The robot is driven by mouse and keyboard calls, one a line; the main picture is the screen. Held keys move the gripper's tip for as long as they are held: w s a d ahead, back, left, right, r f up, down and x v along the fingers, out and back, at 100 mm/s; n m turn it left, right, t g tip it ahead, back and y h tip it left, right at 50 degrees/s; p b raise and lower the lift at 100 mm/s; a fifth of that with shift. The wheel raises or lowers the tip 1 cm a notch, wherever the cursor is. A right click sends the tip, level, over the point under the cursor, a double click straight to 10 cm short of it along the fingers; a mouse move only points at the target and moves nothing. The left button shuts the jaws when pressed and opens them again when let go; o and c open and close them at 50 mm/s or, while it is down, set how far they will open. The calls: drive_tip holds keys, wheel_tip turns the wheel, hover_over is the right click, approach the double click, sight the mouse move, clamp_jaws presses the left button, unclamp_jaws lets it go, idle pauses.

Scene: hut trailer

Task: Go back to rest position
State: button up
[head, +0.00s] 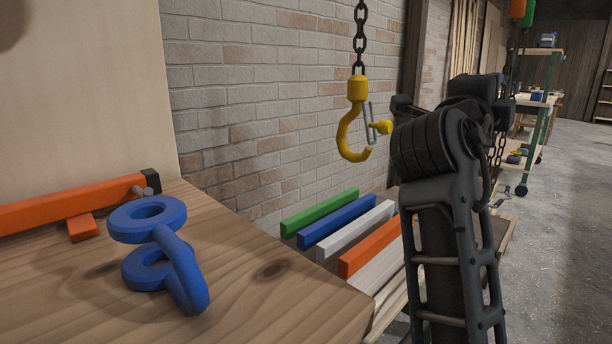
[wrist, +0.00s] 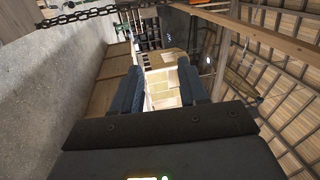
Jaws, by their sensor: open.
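My gripper (wrist: 165,88) shows in the wrist view with its two dark fingers apart and nothing between them. In the head view my dark arm stands at the right, folded upward, and the gripper's fingers cannot be made out clearly. The arm's upper end is close to a yellow hook (head: 356,120) that hangs on a dark chain; I cannot tell whether they touch.
A wooden table (head: 280,295) at the left holds a blue ringed piece (head: 165,250) and an orange bar (head: 70,203). Green (head: 320,212), blue (head: 338,221), white (head: 355,230) and orange bars lie lower behind it. Open floor (head: 570,200) extends at the right.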

drive_tip(key=s+a+f+n+t+y, duration=0.1)
drive_tip(key=s+f+n+y, duration=0.3)
drive_tip(key=f, duration=0.5)
drive_tip(key=s+a+f+n+t+y, duration=0.1)
drive_tip(key=f+n, duration=0.4)
drive_tip(key=f, duration=0.3)
drive_tip(key=s+f+n+t+y, duration=0.1)
drive_tip(key=s+f+n+y, duration=0.3)
drive_tip(key=f, duration=0.5)
drive_tip(key=s+a+f+n+y, duration=0.1)
drive_tip(key=s+f+n+y, duration=0.15)
drive_tip(key=s+f, duration=0.4)
drive_tip(key=s+a+f+n+g+y, duration=0.1)
drive_tip(key=s+f+n, duration=0.25)
drive_tip(key=s, duration=0.55)
drive_tip(key=s+a+f+n+y, duration=0.1)
drive_tip(key=s+f+n+y, duration=0.1)
drive_tip(key=s+f+n, duration=0.35)
drive_tip(key=s+r+n+g, duration=0.1)
drive_tip(key=s+r, duration=0.2)
drive_tip(key=s, duration=0.7)
drive_tip(key=s+r+n, duration=0.1)
drive_tip(key=s+r, duration=0.2)
drive_tip(key=s, duration=0.7)
wheel_tip(320, 180, up, 30)
drive_tip(key=p, duration=3)
drive_tip(key=shift+a+r, duration=0.15)
drive_tip(key=shift+a, duration=0.1)
